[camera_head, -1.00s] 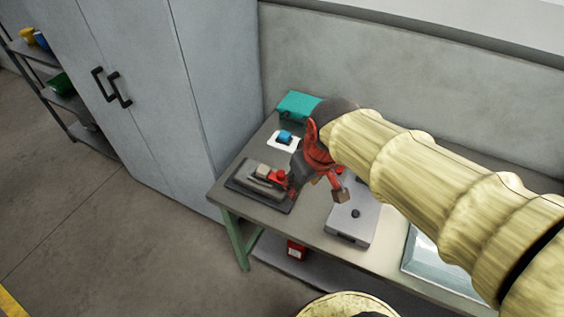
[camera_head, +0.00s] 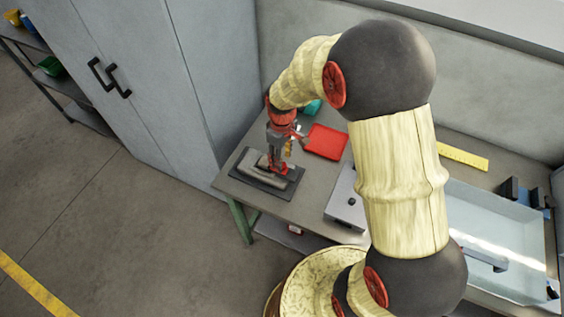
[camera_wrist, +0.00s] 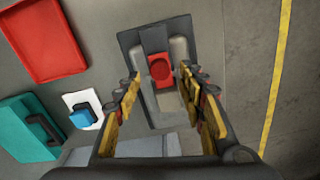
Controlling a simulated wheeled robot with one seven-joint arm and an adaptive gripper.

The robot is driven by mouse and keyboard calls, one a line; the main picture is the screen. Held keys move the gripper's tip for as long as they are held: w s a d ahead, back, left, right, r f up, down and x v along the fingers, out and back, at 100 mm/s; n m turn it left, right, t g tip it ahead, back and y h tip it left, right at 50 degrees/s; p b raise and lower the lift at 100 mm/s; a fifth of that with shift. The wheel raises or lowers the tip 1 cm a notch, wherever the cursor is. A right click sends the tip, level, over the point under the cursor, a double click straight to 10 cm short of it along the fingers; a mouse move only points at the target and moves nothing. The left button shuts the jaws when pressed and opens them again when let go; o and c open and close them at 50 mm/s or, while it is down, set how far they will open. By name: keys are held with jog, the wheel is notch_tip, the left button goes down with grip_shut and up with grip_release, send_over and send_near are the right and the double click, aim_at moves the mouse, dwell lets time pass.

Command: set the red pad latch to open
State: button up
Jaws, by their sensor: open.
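The red pad latch (camera_wrist: 160,69) shows in the wrist view as a red block with a round red knob, set between two grey rails on a dark base plate (camera_wrist: 128,42). The same base plate lies near the table's left corner in the head view (camera_head: 291,186), where my gripper hides the latch. My gripper (camera_wrist: 164,86) is open, with its fingers apart on either side of the grey device. It points down over the device (camera_head: 278,160). I cannot tell whether the fingertips touch it.
A red tray (camera_head: 326,141) lies behind the device. In the wrist view, a teal box (camera_wrist: 27,128) and a blue block (camera_wrist: 84,118) on a white square are at the left. A grey box (camera_head: 345,205) and a clear-topped bin (camera_head: 500,225) stand to the right.

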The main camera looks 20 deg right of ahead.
jog(key=shift+f, duration=1.55)
jog(key=shift+c, duration=0.7)
grip_shut()
